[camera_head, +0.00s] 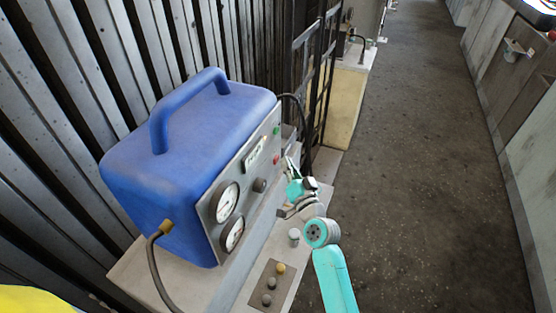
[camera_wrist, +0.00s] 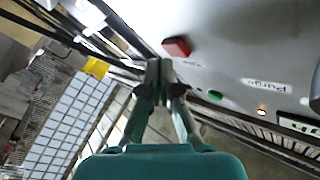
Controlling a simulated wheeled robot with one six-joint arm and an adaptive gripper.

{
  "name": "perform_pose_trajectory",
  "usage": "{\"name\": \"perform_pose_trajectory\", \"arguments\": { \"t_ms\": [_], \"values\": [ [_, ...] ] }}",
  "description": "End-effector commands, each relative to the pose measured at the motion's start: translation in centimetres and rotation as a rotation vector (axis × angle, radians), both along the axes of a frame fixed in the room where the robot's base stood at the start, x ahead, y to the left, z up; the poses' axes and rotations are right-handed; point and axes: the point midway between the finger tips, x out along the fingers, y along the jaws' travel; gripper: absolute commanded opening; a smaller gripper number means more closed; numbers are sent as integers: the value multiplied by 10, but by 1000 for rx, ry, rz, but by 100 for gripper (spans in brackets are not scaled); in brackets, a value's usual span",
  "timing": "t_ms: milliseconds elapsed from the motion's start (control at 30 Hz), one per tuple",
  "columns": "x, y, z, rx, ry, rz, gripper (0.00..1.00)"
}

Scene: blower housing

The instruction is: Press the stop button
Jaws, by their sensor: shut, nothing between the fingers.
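The blue machine (camera_head: 200,130) has a grey front panel (camera_head: 240,190) with a red button (camera_head: 276,160) towards its right edge. I take the red button to be the stop button; I cannot read a label on it. In the wrist view the red button (camera_wrist: 176,46) is close to the fingertips, a little up and to the right of them. My gripper (camera_head: 290,162) is shut and empty beside the panel; its closed fingers (camera_wrist: 160,64) also show in the wrist view. I cannot tell whether they touch the panel.
A green button (camera_wrist: 215,95), a lit orange lamp (camera_wrist: 262,111) and a "Purge" label share the panel. Two gauges (camera_head: 227,202) and a dark knob (camera_head: 260,185) are further left. A small control box (camera_head: 268,285) lies in front. The floor (camera_head: 410,150) to the right is clear.

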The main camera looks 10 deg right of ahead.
Motion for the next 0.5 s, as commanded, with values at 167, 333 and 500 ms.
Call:
{"name": "perform_pose_trajectory", "arguments": {
  "t_ms": [167,333,500],
  "values": [
    [0,0,0,0,0,0,0],
    [1,1,0,1,0,0,0],
    [4,6,0,-1,0,0,0]
  ]
}}
